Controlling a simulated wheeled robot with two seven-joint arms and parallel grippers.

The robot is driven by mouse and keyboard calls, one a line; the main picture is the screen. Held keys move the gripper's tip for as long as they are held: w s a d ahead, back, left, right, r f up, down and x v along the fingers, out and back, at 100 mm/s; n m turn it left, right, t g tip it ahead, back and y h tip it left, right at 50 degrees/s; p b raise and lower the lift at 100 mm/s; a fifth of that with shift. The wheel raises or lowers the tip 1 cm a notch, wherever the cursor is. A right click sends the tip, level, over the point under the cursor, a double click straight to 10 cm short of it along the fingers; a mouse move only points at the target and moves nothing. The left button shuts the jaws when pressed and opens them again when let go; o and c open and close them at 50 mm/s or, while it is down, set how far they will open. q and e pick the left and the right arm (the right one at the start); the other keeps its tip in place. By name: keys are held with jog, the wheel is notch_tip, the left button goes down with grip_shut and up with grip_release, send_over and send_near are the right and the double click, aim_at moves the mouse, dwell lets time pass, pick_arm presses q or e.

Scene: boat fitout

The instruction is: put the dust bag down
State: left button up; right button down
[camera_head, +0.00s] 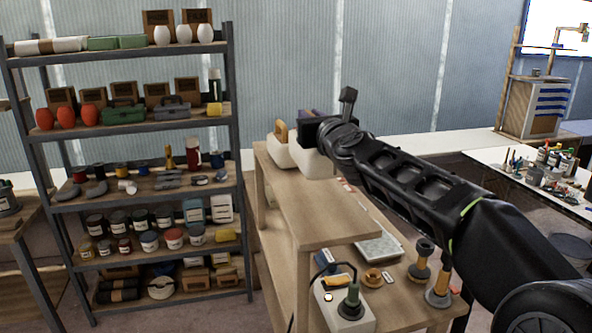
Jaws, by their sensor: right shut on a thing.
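My right arm reaches in from the lower right, and its gripper (316,132) is at the far end of the wooden bench's upper shelf (318,205). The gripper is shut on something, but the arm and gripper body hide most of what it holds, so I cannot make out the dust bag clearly. A white rounded container (312,163) is directly below the gripper, with a dark purplish shape (306,114) above it. I cannot tell whether they touch. My left gripper is not in view.
Another white container (280,152) with a tan item stands just left. The near part of the upper shelf is bare. A loaded shelving rack (238,150) stands left; a cluttered white table (500,172) stands right.

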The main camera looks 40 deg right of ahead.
jog(key=shift+s+r, duration=0.1)
jog(key=shift+s, duration=0.1)
notch_tip(320, 180, down, 6)
jog(key=b, duration=0.4)
jog(key=shift+w+b, duration=0.1)
jog(key=shift+b, duration=0.25)
jog(key=shift+f, duration=0.25)
jog(key=shift+r, duration=0.1)
jog(key=shift+f+b, duration=0.95)
jog(key=shift+f, duration=0.95)
